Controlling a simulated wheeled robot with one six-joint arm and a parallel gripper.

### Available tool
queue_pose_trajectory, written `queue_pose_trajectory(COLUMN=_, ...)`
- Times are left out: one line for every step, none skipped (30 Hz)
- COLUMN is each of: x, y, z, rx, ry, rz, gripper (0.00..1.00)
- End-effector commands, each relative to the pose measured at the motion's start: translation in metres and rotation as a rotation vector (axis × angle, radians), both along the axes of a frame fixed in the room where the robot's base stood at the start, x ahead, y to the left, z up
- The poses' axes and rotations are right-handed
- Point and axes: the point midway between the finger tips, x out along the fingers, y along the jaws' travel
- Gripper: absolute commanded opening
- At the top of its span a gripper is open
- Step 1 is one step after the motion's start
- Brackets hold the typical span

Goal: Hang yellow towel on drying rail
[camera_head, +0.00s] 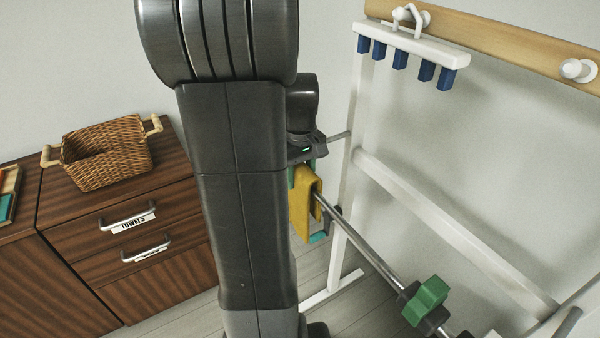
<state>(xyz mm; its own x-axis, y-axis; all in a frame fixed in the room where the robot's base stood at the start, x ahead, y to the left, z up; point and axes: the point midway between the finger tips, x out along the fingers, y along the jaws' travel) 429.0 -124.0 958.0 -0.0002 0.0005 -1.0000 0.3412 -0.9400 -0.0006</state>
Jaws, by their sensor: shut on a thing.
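My own dark arm hides most of the gripper and the towel's left side. A teal edge shows beside and below the towel; I cannot tell what it belongs to. The rail runs from the towel down to the right along the white drying rack (450,228). A green clip-like piece (426,300) sits on the rail further right.
A wooden cabinet (165,217) with a drawer labelled TOWELS stands at left, a wicker basket (108,154) on top. A white bar with several blue pegs (400,60) hangs from a wooden wall board (490,38) at upper right. Bare rail shows between towel and green piece.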

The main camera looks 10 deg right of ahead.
Motion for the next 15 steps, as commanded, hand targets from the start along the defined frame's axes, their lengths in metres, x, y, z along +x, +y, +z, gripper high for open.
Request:
queue_pose_trajectory(x=0.000, y=0.000, z=-0.003, rx=0.000, ry=0.000, rz=0.000, gripper=0.13)
queue_pose_trajectory(x=0.000, y=0.000, z=-0.005, rx=0.000, ry=0.000, rz=0.000, gripper=0.13)
queue_pose_trajectory(x=0.000, y=0.000, z=-0.006, rx=0.000, ry=0.000, rz=0.000, gripper=0.13)
queue_pose_trajectory(x=0.000, y=0.000, z=-0.007, rx=0.000, ry=-0.001, rz=0.000, gripper=0.13)
queue_pose_trajectory(x=0.000, y=0.000, z=-0.009, rx=0.000, ry=-0.001, rz=0.000, gripper=0.13)
queue_pose_trajectory(x=0.000, y=0.000, z=-0.010, rx=-0.001, ry=-0.001, rz=0.000, gripper=0.13)
queue_pose_trajectory(x=0.000, y=0.000, z=-0.011, rx=-0.001, ry=-0.001, rz=0.000, gripper=0.13)
queue_pose_trajectory(x=0.000, y=0.000, z=-0.013, rx=-0.001, ry=-0.001, rz=0.000, gripper=0.13)
queue_pose_trajectory(x=0.000, y=0.000, z=-0.014, rx=-0.001, ry=-0.001, rz=0.000, gripper=0.13)
queue_pose_trajectory(x=0.000, y=0.000, z=-0.015, rx=-0.001, ry=-0.001, rz=0.000, gripper=0.13)
queue_pose_trajectory(x=0.000, y=0.000, z=-0.016, rx=-0.001, ry=-0.001, rz=0.000, gripper=0.13)
queue_pose_trajectory(x=0.000, y=0.000, z=-0.018, rx=-0.001, ry=-0.001, rz=0.000, gripper=0.13)
queue_pose_trajectory(x=0.000, y=0.000, z=-0.018, rx=-0.001, ry=-0.001, rz=0.000, gripper=0.13)
queue_pose_trajectory(x=0.000, y=0.000, z=-0.019, rx=-0.001, ry=-0.001, rz=0.000, gripper=0.13)
queue_pose_trajectory(x=0.000, y=0.000, z=-0.018, rx=-0.001, ry=-0.001, rz=0.000, gripper=0.46)
